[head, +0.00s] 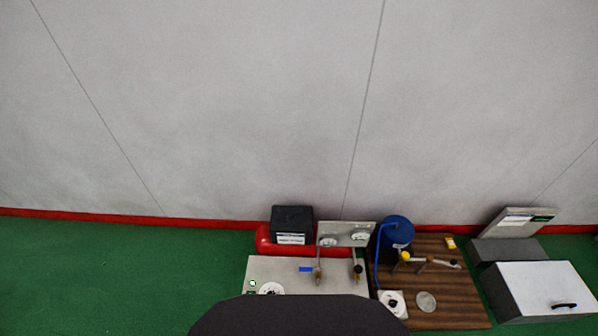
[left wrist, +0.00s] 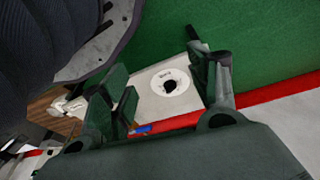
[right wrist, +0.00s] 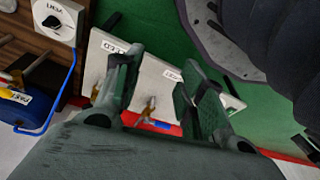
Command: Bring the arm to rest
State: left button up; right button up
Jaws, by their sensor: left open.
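My left gripper (left wrist: 163,76) shows in the left wrist view with its two fingers spread and nothing between them. A grey panel with a round white dial (left wrist: 170,83) shows beyond the fingers, apart from them. My right gripper (right wrist: 158,72) shows in the right wrist view with its fingers apart and empty. Grey labelled panels and a brass fitting (right wrist: 149,108) lie beyond it. Neither gripper shows in the head view, so I cannot tell their height above the equipment.
In the head view, a grey bench plate (head: 272,274), brown wooden board (head: 445,300), blue tank (head: 397,230), red tank (head: 263,240) with a black box (head: 292,220), and grey lidded box (head: 535,285) stand by the wall. Green floor (head: 90,270) is clear at left.

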pick_arm(q)
jog(key=s+a+r+p, duration=0.1)
jog(key=s+a+p, duration=0.2)
jog(key=s+p, duration=0.6)
jog(key=s+a+r+g+y+p, duration=0.1)
jog(key=s+a+p, duration=0.2)
jog(key=s+p, duration=0.6)
jog(key=shift+s+a+r+g, duration=0.3)
jog(key=shift+s+a+r, duration=0.05)
jog(key=shift+a+r, duration=0.05)
pick_arm(e)
jog(key=s+d+r, duration=0.1)
jog(key=s+d, duration=0.2)
jog(key=s, duration=0.6)
jog(key=s+d+r+g+h, duration=0.1)
jog(key=s+d, duration=0.2)
jog(key=s, duration=0.6)
jog(key=shift+s+d+r+g, duration=0.3)
jog(key=shift+s+d+r, duration=0.05)
jog(key=shift+d, duration=0.05)
pick_arm(q)
jog(key=shift+f, duration=0.15)
pick_arm(e)
jog(key=shift+f, duration=0.15)
